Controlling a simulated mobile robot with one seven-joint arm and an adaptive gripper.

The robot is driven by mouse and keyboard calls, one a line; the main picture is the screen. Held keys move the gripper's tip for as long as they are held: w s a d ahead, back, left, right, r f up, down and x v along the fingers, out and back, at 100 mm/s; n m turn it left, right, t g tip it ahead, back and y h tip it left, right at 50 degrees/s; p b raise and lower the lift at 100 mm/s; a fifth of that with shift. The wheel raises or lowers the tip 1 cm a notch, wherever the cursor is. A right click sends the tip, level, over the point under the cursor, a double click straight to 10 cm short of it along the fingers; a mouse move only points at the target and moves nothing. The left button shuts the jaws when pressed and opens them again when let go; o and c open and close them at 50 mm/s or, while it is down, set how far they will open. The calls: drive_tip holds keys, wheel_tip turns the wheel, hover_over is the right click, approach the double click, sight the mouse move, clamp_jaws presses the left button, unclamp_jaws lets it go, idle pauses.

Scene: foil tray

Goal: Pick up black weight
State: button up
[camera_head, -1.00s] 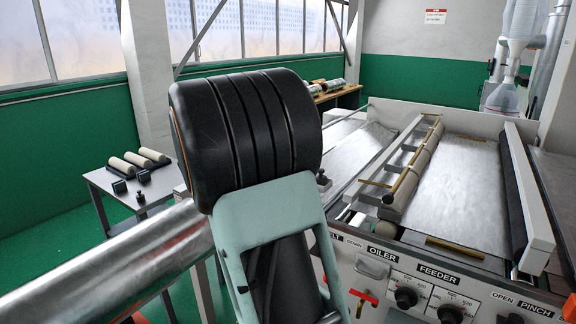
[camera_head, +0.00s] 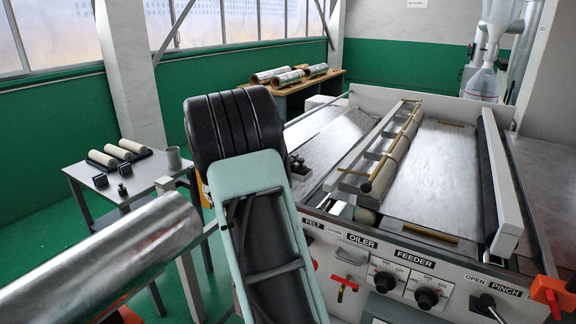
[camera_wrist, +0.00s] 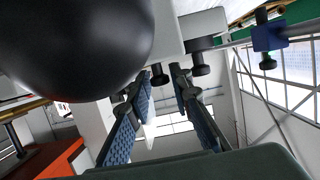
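A small black weight (camera_head: 122,190) with a knob on top stands upright near the front of the small grey table (camera_head: 92,173) on the left in the head view. Two black blocks are close to it. In the head view my arm hides my gripper, and it is well to the right of the weight in the picture. In the wrist view my gripper (camera_wrist: 165,105) has its two blue-padded fingers apart, with no object seen held between them. Dark knob-like shapes (camera_wrist: 160,76) show beyond the fingers, and I cannot tell what they are.
Beige rollers (camera_head: 119,149) and a grey cup (camera_head: 173,159) stand on the small table. A large metal roller (camera_head: 130,262) lies in front of it. The machine (camera_head: 365,262) with its control panel fills the right. A wooden table with rolls (camera_head: 292,99) stands behind.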

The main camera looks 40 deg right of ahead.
drive_tip(key=shift+w+d+f, duration=0.15)
drive_tip(key=shift+d, duration=0.2)
drive_tip(key=shift+c, duration=0.5)
clamp_jaws()
drive_tip(key=shift+r, duration=0.55)
wheel_tip(320, 180, up, 2)
drive_tip(key=shift+r, duration=0.15)
drive_tip(key=w+d+r+p, duration=0.4)
drive_tip(key=w+d+r, duration=0.5)
drive_tip(key=d, duration=0.1)
drive_tip(key=shift+w+r+p, duration=0.3)
drive_tip(key=shift+w+r, duration=0.05)
drive_tip(key=shift+r, duration=0.05)
